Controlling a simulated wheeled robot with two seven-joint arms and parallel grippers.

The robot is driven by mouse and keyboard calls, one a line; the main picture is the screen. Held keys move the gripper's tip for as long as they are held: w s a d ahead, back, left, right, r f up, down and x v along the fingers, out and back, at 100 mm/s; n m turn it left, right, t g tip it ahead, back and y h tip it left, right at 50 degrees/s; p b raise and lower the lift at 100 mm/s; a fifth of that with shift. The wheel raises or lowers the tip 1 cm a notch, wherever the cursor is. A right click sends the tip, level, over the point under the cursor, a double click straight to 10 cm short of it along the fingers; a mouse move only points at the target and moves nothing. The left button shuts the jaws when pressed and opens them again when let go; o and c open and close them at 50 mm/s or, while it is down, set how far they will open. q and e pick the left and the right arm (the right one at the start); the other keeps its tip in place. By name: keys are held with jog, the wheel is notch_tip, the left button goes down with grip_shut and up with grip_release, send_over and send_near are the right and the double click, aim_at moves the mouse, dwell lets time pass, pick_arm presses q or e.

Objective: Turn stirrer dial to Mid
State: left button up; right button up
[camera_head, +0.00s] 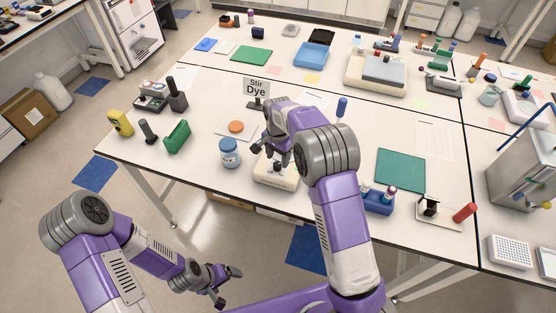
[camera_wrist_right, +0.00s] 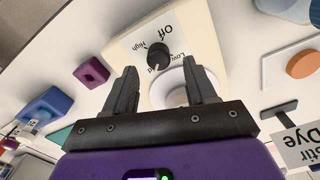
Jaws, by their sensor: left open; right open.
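The stirrer (camera_head: 262,176) is a cream block near the front edge of the table, partly hidden under my right arm in the head view. In the right wrist view, the stirrer (camera_wrist_right: 205,50) shows its black dial (camera_wrist_right: 158,55) on a label plate reading Off, Low, High and a partly covered word. A pale pointer mark on the dial faces toward that partly covered word. My right gripper (camera_wrist_right: 160,70) is open, its fingers apart on either side of the dial; contact cannot be told. My left gripper (camera_head: 222,283) is open and empty, low in front of the table.
A blue-lidded jar (camera_head: 229,153) stands left of the stirrer, with an orange disc (camera_head: 236,127) behind it. A Stir Dye sign (camera_head: 257,89) stands further back. A blue tube rack (camera_head: 378,204) and a green mat (camera_head: 400,170) lie to the right.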

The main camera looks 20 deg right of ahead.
aim_at(278, 163)
pick_arm(q)
jog(key=shift+r, duration=0.1)
pick_arm(e)
notch_tip(278, 163, up, 5)
jog(key=shift+r, duration=0.1)
dwell(0.5)
